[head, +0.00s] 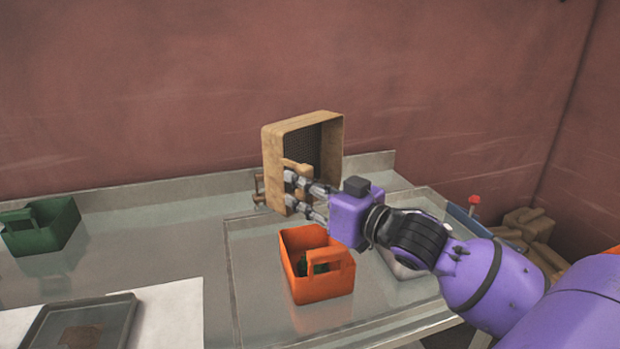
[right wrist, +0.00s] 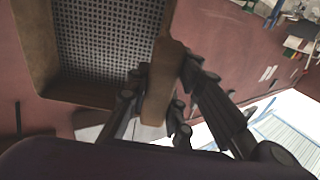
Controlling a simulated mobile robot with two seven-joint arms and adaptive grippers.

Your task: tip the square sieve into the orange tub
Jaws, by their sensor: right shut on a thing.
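The square wooden sieve (head: 273,160) is held up on its side in the head view, its dark mesh showing in the opening. The right wrist view shows the sieve's mesh (right wrist: 105,40) and the wooden piece (right wrist: 160,85) between the fingers (right wrist: 163,108). The orange tub (head: 318,287) stands on the metal table with a handle across it and something dark green inside. My left gripper is not in view.
A green tub (head: 42,228) stands at the left. A dark tray (head: 80,325) lies on a white sheet (head: 172,312) at the front left. A pale container (head: 400,266) is partly hidden behind my right arm. Bare metal table (head: 150,245) lies between the green and orange tubs.

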